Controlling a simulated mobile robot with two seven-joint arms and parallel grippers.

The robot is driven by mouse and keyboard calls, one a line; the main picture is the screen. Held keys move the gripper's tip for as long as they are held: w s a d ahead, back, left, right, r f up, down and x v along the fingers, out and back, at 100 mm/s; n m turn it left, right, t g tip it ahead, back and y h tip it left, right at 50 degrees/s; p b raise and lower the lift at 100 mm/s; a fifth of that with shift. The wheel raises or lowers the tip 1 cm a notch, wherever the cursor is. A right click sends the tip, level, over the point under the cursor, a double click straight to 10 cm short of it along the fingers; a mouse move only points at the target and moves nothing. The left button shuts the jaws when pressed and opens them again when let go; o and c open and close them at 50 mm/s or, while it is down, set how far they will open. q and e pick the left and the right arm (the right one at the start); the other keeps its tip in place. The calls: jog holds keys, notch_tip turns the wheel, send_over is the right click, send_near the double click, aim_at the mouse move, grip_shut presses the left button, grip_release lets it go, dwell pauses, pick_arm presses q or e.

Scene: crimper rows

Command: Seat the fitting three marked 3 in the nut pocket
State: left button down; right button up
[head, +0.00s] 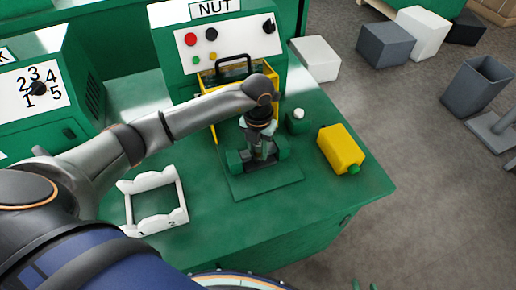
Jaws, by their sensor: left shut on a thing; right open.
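My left gripper (264,157) reaches in from the left, pointing down over a green fixture on a flat green plate (265,186) in front of the NUT machine (214,40). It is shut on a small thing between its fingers. That thing is mostly hidden, and I can make out no mark 3 on it. Green blocks (236,163) of the fixture show on either side of the fingers. The nut pocket itself is hidden by the gripper. Two green tips of my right gripper (365,285) show at the bottom edge, apart and empty, away from the bench.
A white rack (155,203) with digits stands on the bench at left. A yellow frame (210,91) with a black handle stands behind the gripper.

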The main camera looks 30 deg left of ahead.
pick_arm(q)
jog(key=shift+f, duration=0.2)
jog(key=c, duration=0.6)
grip_release()
notch_tip(320, 180, up, 12)
jog(key=shift+r+b, duration=0.25)
jog(key=shift+b, duration=0.1)
jog(key=shift+s+f, duration=0.1)
